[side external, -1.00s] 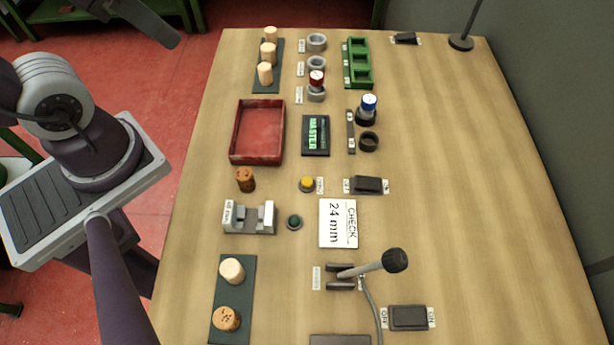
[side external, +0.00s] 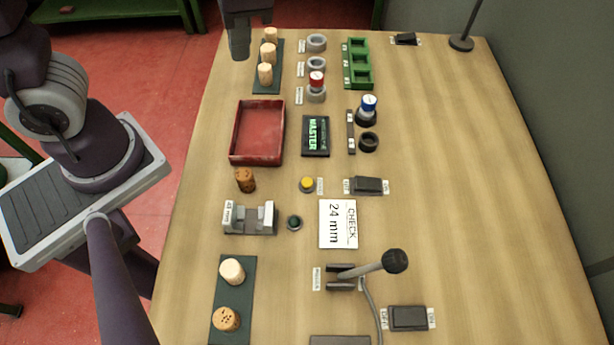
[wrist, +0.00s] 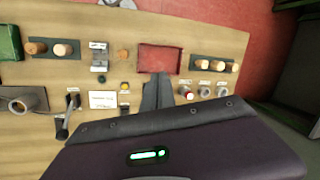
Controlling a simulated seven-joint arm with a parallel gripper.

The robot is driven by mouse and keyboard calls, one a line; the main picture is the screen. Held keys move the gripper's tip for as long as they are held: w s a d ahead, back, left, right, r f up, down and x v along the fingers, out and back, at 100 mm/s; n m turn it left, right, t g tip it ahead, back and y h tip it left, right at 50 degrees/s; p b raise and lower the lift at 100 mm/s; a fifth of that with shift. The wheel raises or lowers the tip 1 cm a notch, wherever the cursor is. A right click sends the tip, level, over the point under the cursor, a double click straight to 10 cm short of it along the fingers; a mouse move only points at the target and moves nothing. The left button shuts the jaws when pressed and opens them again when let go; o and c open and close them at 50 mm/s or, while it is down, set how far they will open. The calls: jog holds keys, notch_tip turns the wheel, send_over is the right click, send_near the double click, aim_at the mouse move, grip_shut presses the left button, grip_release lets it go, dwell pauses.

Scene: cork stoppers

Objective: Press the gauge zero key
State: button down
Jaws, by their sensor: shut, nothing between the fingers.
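A yellow round button (side external: 307,184) stands on the table with a small label beside it, too small to read surely. It also shows in the wrist view (wrist: 125,85). A dark green round button (side external: 294,222) sits beside a grey gauge block (side external: 238,219). I cannot tell from the labels which button is the zero key. My gripper (side external: 240,56) is shut and empty, above the table's far left edge near the pale corks. In the wrist view my gripper's fingers (wrist: 158,92) are together, below the red tray in the picture and apart from both buttons.
A red tray (side external: 234,142), a dark MASTER display (side external: 315,149) and a brown cork (side external: 245,180) surround the yellow button. A CHECK 24 mm card (side external: 338,237), a black rocker switch (side external: 368,185) and a black-knobbed lever (side external: 395,260) stand nearby. The table's right side is clear.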

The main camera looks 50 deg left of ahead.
jog(key=w+d+f+m+y, duration=0.2)
jog(key=d+f+y, duration=0.1)
jog(key=d+f, duration=0.25)
jog(key=m+y, duration=0.3)
send_over(311, 185)
notch_tip(311, 185, down, 7)
jog(key=shift+f, duration=4.35)
jog(key=shift+f, duration=0.1)
jog(key=shift+f, duration=0.3)
